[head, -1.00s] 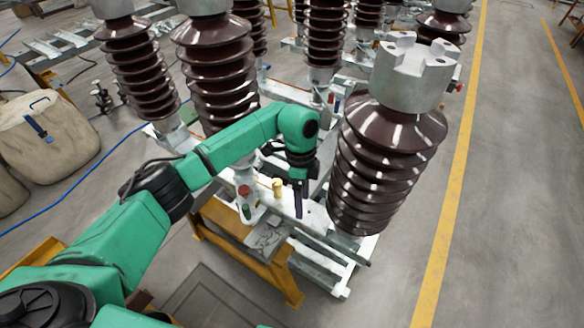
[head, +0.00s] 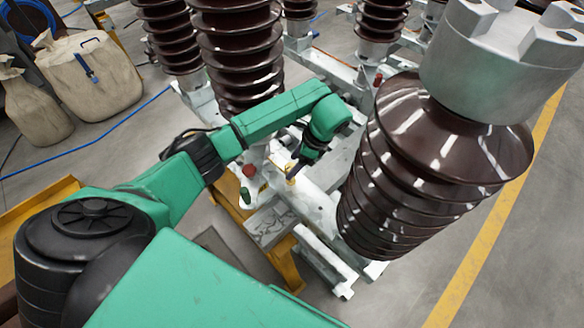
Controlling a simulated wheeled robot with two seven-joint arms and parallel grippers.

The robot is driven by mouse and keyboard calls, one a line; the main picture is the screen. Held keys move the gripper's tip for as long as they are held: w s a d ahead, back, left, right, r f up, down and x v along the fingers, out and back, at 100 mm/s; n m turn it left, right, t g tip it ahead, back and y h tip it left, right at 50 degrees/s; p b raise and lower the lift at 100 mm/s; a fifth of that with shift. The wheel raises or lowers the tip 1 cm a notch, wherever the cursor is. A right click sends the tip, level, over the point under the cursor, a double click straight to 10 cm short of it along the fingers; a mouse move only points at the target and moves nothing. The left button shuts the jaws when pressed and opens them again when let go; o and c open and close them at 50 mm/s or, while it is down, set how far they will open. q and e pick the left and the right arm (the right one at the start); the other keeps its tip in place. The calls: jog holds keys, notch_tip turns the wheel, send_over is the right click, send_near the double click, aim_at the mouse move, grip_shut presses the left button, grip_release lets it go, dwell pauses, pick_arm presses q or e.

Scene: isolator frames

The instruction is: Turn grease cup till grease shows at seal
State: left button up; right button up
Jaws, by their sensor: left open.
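The grease cup (head: 291,179) is a small brass-yellow piece standing on the pale metal base between the brown insulator columns. My left gripper (head: 294,171) points down from the green arm at the cup, with its dark fingers at the cup's upper part. It is open. I cannot tell whether the fingers touch the cup, and they partly hide it. The seal and any grease are too small to make out. My right gripper is not in view.
A large ribbed brown insulator (head: 420,170) with a grey metal cap stands close on the right. A red knob (head: 250,171) is just left of the cup. A yellow stand (head: 284,263) is below. Tan sacks (head: 90,75) sit at the far left. Grey floor is free at right.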

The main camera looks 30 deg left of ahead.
pick_arm(q)
jog(key=shift+s+a+f, duration=0.15)
jog(key=shift+a+f, duration=0.15)
jog(key=shift+f, duration=0.2)
jog(key=shift+s+a+f, duration=0.15)
jog(key=shift+f, duration=0.1)
jog(key=shift+s, duration=0.1)
jog(key=shift+c, duration=0.3)
grip_shut()
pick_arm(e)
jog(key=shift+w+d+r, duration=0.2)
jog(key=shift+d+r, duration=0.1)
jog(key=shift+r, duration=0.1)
pick_arm(q)
jog(key=shift+m, duration=0.3)
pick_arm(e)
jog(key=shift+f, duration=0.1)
